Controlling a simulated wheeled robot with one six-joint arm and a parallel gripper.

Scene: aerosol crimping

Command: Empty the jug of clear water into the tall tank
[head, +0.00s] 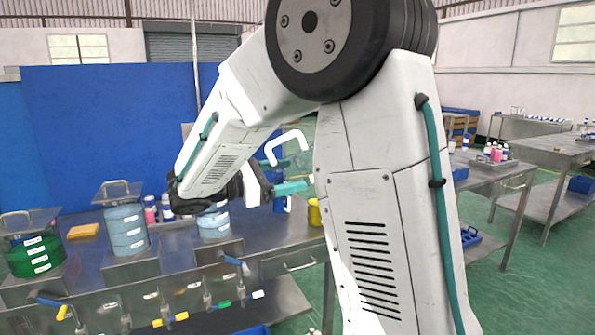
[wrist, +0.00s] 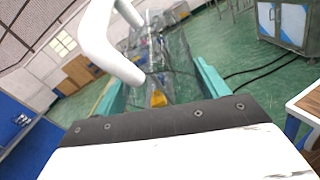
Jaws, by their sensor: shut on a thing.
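My gripper (head: 292,172) is raised above the bench in the head view, its teal fingers beside a white handle (head: 284,146). In the wrist view my gripper (wrist: 160,88) has a clear, see-through jug (wrist: 160,55) between its fingers, with the white handle (wrist: 110,45) at upper left. The jug's water level cannot be made out, and my arm hides much of the jug in the head view. Another pale-blue tank (head: 213,225) is partly behind my arm.
A green-filled tank (head: 36,256) stands at far left. A yellow-orange block (head: 83,231) lies between tanks. Taps and coloured valve handles line the bench front. A yellow cup (head: 314,212) is at the bench's right end.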

